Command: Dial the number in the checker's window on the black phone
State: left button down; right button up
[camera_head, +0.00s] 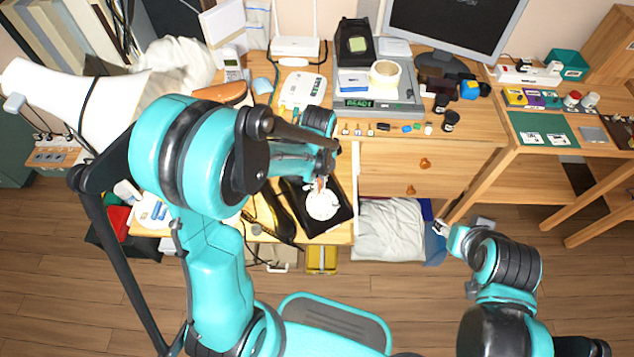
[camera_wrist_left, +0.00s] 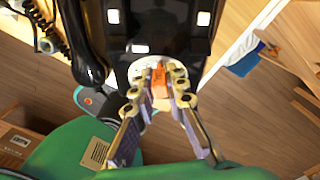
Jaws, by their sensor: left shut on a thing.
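The black phone (camera_head: 340,222) lies on the low desk with its white dial (camera_head: 322,205) facing up. Its black handset (camera_head: 278,214) lies off to the left, beside the body. My left gripper (camera_head: 319,183) is over the dial, shut on a small orange piece (camera_wrist_left: 160,78) with a paler end, whose tip is at the dial; I cannot tell if it touches. The wrist view shows the dial (camera_wrist_left: 140,68) partly hidden by the fingers. The grey checker (camera_head: 400,100) has a window (camera_head: 359,103) with green text like "READY". My right gripper (camera_head: 440,228) hangs apart at the right.
A white phone-like box (camera_head: 302,91), a tape roll (camera_head: 384,73) and a monitor (camera_head: 455,28) stand behind. Several small items line the desk edge in front of the checker. A large white lamp shade (camera_head: 60,95) is at the left.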

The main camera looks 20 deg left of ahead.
pick_arm(q)
jog(key=shift+w+d, duration=0.3)
jog(key=shift+d, duration=0.1)
jog(key=shift+w+d+f, duration=0.15)
jog(key=shift+w+d, duration=0.05)
jog(key=shift+d, duration=0.35)
jog(key=shift+d+f+b, duration=0.2)
jog(key=shift+d+b, duration=0.25)
jog(key=shift+d, duration=0.15)
jog(key=shift+s+d+f, duration=0.2)
jog(key=shift+d+f, duration=0.05)
jog(key=shift+d, duration=0.3)
jog(key=shift+s, duration=0.1)
